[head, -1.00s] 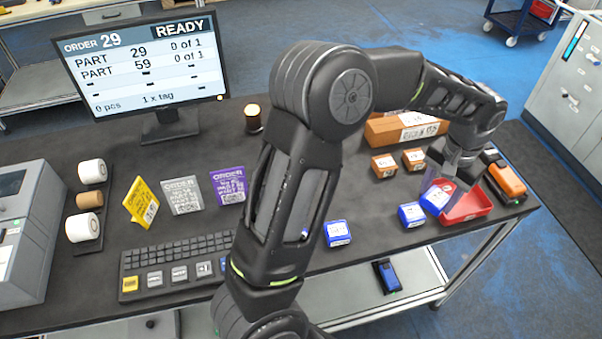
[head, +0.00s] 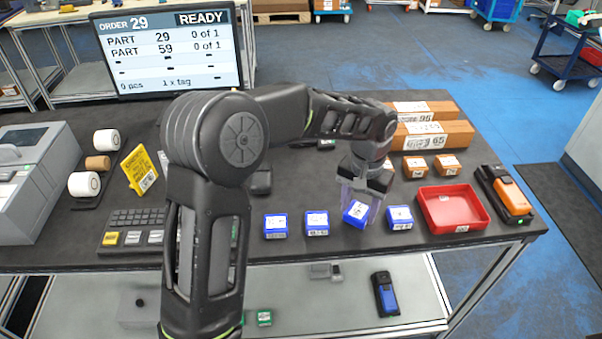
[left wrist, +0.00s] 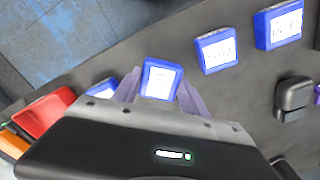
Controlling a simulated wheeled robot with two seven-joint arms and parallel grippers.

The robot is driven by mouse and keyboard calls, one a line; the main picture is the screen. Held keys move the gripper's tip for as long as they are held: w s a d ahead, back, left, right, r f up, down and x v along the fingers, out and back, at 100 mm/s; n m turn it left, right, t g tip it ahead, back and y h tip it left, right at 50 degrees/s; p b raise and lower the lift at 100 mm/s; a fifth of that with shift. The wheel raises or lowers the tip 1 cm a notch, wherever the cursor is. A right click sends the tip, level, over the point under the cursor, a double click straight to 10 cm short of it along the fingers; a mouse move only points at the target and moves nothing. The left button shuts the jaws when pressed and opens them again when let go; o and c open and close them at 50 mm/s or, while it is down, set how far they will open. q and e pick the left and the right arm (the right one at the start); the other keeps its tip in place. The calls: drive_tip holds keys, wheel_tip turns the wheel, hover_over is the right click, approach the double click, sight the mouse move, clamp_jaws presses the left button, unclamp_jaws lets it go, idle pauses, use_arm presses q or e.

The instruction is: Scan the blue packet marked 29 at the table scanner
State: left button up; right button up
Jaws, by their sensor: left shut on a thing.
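My left gripper (head: 361,205) is shut on a blue packet (head: 355,211) with a white label, held between two clear fingers. In the left wrist view the packet (left wrist: 161,80) sits between the fingertips, its label facing the camera but too small to read. Other blue packets stand on the table: two to its left (head: 275,226) (head: 317,223) and one to its right (head: 399,218). A black device (head: 260,180), partly hidden behind my arm, may be the table scanner; I cannot tell. The monitor (head: 170,50) reads READY, order 29, part 29 at 0 of 1. My right gripper is not in view.
A red tray (head: 431,218) and an orange-black device (head: 507,195) are at the right. Orange boxes (head: 432,137) and small orange packets (head: 447,166) lie behind. A keyboard (head: 137,220), yellow sign (head: 141,172) and label rolls (head: 84,184) are at the left.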

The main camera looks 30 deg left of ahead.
use_arm(q)
drive_tip(key=shift+f, duration=0.3)
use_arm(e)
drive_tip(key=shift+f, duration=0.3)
